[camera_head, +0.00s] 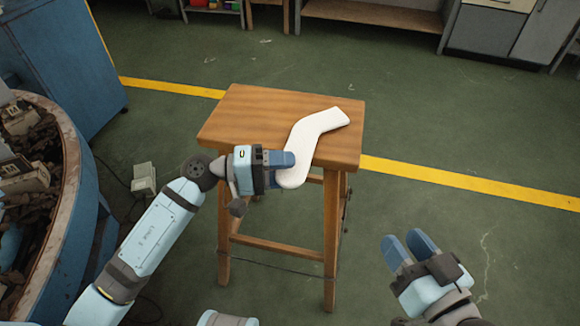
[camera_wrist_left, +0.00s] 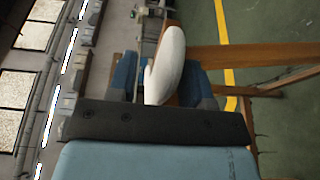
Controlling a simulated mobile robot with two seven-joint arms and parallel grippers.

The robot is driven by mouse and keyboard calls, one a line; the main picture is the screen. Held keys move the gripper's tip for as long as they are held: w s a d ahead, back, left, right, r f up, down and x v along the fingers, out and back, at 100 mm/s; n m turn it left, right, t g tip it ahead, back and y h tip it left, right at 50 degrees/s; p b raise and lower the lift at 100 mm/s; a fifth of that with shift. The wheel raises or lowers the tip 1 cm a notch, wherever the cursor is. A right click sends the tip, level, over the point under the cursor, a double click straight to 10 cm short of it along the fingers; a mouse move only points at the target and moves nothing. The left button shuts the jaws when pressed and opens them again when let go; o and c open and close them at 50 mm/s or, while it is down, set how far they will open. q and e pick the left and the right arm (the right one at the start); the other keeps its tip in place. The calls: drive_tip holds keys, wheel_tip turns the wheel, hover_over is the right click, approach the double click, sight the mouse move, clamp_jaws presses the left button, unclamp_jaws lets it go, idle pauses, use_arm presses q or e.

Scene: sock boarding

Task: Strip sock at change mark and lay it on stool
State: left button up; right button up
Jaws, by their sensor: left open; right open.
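A white sock (camera_head: 310,138) lies on the wooden stool (camera_head: 255,108), bent in the middle. One end points to the far right of the seat, and the other end hangs at or just over the near edge. My left gripper (camera_head: 288,160) is at the near edge of the seat, beside that near end. In the left wrist view the sock (camera_wrist_left: 166,68) shows between the two blue fingers, which are apart; whether they touch it is unclear. My right gripper (camera_head: 410,248) is open and empty, to the right of the stool and away from it.
A round blue-walled machine (camera_head: 75,190) with a worn rim stands at the left, with a blue cabinet (camera_head: 62,60) behind it. A small pale box (camera_head: 144,178) with a cable is on the floor. A yellow line (camera_head: 470,182) crosses the open green floor at the right.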

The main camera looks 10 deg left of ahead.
use_arm(q)
drive_tip(key=p+v, duration=0.1)
drive_tip(key=v, duration=1.1)
drive_tip(key=shift+s+a, duration=0.2)
drive_tip(key=shift+a, duration=0.1)
